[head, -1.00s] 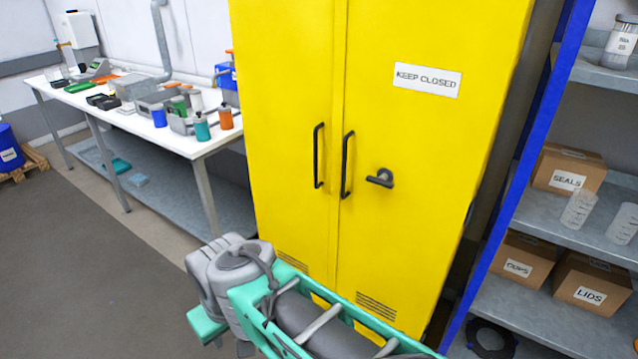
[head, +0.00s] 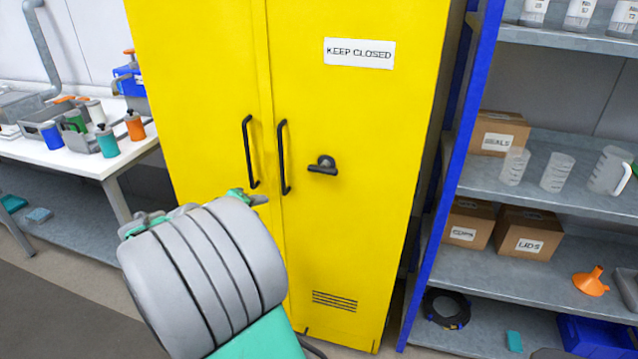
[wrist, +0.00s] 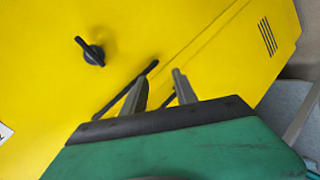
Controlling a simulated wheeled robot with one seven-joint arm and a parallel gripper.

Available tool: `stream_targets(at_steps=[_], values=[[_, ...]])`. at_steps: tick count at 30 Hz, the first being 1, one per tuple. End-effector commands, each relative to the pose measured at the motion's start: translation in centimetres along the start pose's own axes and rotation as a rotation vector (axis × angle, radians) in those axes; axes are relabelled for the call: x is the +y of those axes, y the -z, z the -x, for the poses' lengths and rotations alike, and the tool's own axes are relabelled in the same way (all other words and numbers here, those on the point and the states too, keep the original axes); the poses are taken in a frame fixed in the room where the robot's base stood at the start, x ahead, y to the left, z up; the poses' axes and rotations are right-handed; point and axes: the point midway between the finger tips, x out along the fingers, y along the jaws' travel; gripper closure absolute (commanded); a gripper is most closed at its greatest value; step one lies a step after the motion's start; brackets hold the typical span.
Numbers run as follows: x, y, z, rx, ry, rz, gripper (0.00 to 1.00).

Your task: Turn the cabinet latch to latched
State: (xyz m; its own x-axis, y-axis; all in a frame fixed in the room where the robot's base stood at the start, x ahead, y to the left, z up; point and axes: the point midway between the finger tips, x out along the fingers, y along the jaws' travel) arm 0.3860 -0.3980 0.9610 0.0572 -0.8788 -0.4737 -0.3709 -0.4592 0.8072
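The yellow cabinet (head: 365,235) stands ahead with both doors shut. In the wrist view the latch (wrist: 91,51) is at upper left, clear of my fingers. My gripper (wrist: 160,77) shows there with two grey fingers apart and nothing between them. The black door handles (wrist: 125,92) appear behind the fingers; I cannot tell the distance. In the head view my grey and green arm hides most of the gripper, low and left of the latch.
Two upright black bar handles (head: 283,157) are left of the latch. A blue-framed shelf (head: 445,200) with boxes and jugs stands close on the right. A white workbench (head: 90,160) with bottles is on the left.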

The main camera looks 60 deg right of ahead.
Motion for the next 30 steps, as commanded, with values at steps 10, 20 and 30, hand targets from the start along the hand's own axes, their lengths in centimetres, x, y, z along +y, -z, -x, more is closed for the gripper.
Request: stream_targets(at_steps=[10, 20, 30], values=[[11.3, -5.0, -7.3, -0.198, -0.549, 0.332, 0.65], [14.3, -5.4, -12.2, -0.194, -0.544, 0.329, 0.65], [14.7, -5.4, -12.9, -0.189, -0.542, 0.328, 0.65]])
